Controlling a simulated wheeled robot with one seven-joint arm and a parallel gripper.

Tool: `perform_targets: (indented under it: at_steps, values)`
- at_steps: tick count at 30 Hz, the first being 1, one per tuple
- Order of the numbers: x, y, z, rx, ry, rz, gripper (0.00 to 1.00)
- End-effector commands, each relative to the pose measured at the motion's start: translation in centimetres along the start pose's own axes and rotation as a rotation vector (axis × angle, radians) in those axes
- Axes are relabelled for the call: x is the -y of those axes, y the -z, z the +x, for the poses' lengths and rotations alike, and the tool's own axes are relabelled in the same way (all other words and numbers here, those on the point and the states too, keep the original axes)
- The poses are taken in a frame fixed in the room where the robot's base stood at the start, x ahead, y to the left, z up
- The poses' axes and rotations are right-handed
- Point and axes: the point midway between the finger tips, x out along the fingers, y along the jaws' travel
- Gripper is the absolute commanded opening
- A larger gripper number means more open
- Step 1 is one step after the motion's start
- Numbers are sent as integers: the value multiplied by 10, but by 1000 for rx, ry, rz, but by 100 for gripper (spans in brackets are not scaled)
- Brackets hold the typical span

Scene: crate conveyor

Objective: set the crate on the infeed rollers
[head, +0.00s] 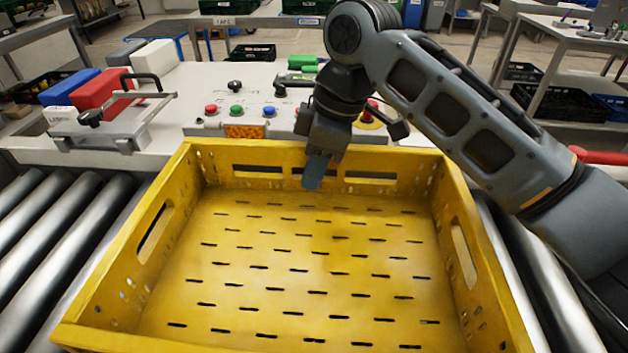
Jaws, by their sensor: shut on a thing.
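The yellow crate (112,268) is empty, with a slotted floor and handle openings in its walls. It fills the lower middle of the head view, over the rollers (70,240). Its near wall is cut off by the bottom of the picture. My gripper (317,163) is shut on the middle of the crate's far wall, with one grey-blue finger showing inside it. The other finger is hidden behind the wall. The crate looks about level; whether its underside touches the rollers is hidden.
A control panel with coloured buttons (237,110) stands just behind the crate's far wall. A clamp (115,120) and blue, red (100,92) and white blocks sit at the left. Bare rollers show left and right of the crate. A table (570,35) stands at the back right.

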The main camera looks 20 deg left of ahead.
Motion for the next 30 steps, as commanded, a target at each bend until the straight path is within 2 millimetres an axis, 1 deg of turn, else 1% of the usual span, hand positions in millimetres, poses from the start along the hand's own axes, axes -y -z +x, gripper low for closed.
perform_targets:
  at_steps: [1,2,10,14,15,21,23,30]
  values:
    - [0,-2,6,-1,-1,0,0]
    - [0,-2,7,-1,-1,0,0]
    - [0,-1,5,-2,-1,0,0]
    - [0,-2,8,-2,0,1,0]
    - [0,-2,9,-1,-1,1,23]
    - [0,-2,9,-1,-1,1,43]
    - [0,-2,9,-1,-1,1,47]
    - [0,-2,8,0,-1,0,47]
